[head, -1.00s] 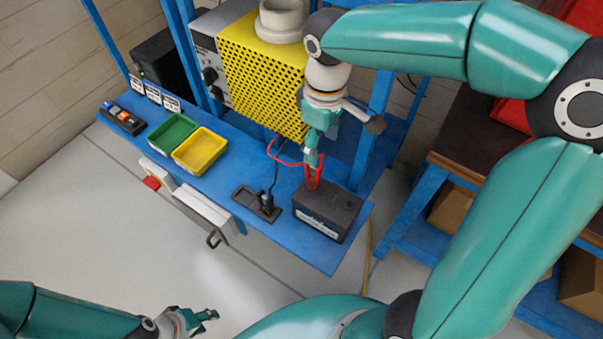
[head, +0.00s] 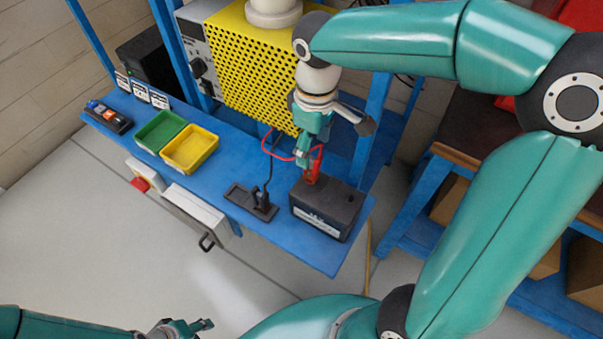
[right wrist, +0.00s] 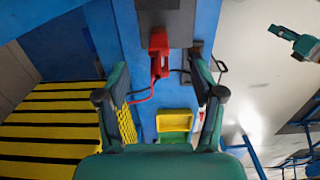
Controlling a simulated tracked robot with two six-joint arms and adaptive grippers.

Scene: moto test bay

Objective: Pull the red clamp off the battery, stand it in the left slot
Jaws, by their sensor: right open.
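The red clamp (head: 313,168) stands on top of the black battery (head: 322,214) at the front right of the blue bench. In the right wrist view the clamp (right wrist: 159,45) shows between my fingers, with its red cable trailing off to the left. My right gripper (head: 306,154) is open just above the clamp, its fingers (right wrist: 159,68) apart on either side of it. A dark slotted holder (head: 238,194) lies left of the battery. Its left slot looks empty, and a black clamp (head: 263,203) stands at its right. My left gripper (head: 199,326) is low at the bottom edge, far from the bench; its jaws are unclear.
A green tray (head: 160,131) and a yellow tray (head: 191,149) stand left on the bench. A yellow perforated housing (head: 262,75) rises behind the holder. A black cable runs up from the black clamp. A white box with a handle (head: 207,242) sits on the bench front.

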